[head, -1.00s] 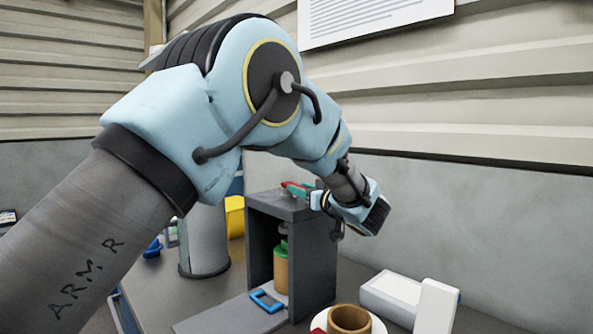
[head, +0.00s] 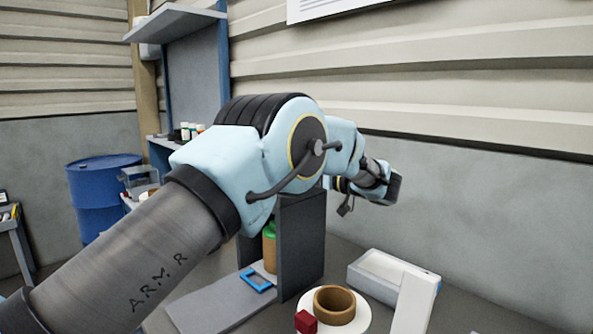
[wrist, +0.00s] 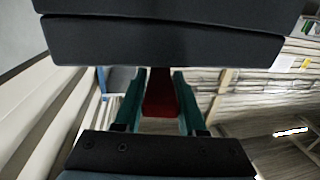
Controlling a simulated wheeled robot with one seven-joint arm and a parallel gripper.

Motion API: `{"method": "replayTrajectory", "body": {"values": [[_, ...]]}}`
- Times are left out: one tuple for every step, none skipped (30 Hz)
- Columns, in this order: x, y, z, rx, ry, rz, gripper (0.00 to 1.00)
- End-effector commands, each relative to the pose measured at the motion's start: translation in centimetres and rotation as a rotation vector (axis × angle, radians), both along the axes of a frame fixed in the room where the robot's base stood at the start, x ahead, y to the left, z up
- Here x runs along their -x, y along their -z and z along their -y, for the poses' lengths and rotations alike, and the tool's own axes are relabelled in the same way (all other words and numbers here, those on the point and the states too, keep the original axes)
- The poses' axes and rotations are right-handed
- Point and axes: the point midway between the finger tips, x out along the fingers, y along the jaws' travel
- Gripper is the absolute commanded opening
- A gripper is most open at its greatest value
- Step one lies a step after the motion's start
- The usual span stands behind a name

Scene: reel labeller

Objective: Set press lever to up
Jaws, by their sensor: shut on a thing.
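The press is a dark grey box-like frame (head: 303,240) in the head view, open toward the left, on a grey base plate (head: 215,300). A red piece (wrist: 160,95), which looks like the press lever's handle, sits between the teal fingers of my gripper (wrist: 158,100) in the wrist view. My gripper is shut on it. In the head view my arm hides the fingers, the lever and most of the press top, so the lever's angle cannot be told there. A brown cylinder with a green top (head: 270,248) stands inside the press.
A blue square frame (head: 256,279) lies on the base plate. A brown ring (head: 334,305) and a red block (head: 306,322) are on a white disc in front. A white device (head: 390,275) lies at right. A blue barrel (head: 98,190) stands far left.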

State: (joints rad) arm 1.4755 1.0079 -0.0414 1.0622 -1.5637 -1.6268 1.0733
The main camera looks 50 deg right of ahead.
Motion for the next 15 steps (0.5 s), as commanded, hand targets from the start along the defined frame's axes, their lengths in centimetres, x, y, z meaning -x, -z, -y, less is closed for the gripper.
{"method": "replayTrajectory", "body": {"values": [[-0.20, -0.47, 0.05, 0.005, 0.002, 0.008, 0.00], [-0.20, -0.48, 0.05, 0.005, 0.002, 0.008, 0.00], [-0.21, -0.50, 0.05, 0.005, 0.002, 0.008, 0.00], [-0.22, -0.51, 0.05, 0.005, 0.002, 0.008, 0.00], [-0.22, -0.52, 0.06, 0.006, 0.002, 0.008, 0.00], [-0.23, -0.54, 0.05, 0.006, 0.002, 0.009, 0.42], [-0.24, -0.54, 0.05, 0.006, 0.002, 0.009, 0.46], [-0.23, -0.52, 0.04, 0.006, 0.002, 0.008, 0.49], [-0.22, -0.47, 0.04, 0.005, 0.002, 0.008, 0.54], [-0.21, -0.44, 0.04, 0.005, 0.002, 0.007, 0.57], [-0.19, -0.41, 0.03, 0.004, 0.002, 0.007, 0.60], [-0.17, -0.37, 0.03, 0.004, 0.002, 0.006, 0.65], [-0.16, -0.34, 0.03, 0.003, 0.002, 0.005, 0.68], [-0.14, -0.32, 0.02, 0.004, 0.002, 0.004, 0.71], [-0.13, -0.29, 0.02, 0.004, 0.002, 0.004, 0.71]]}}
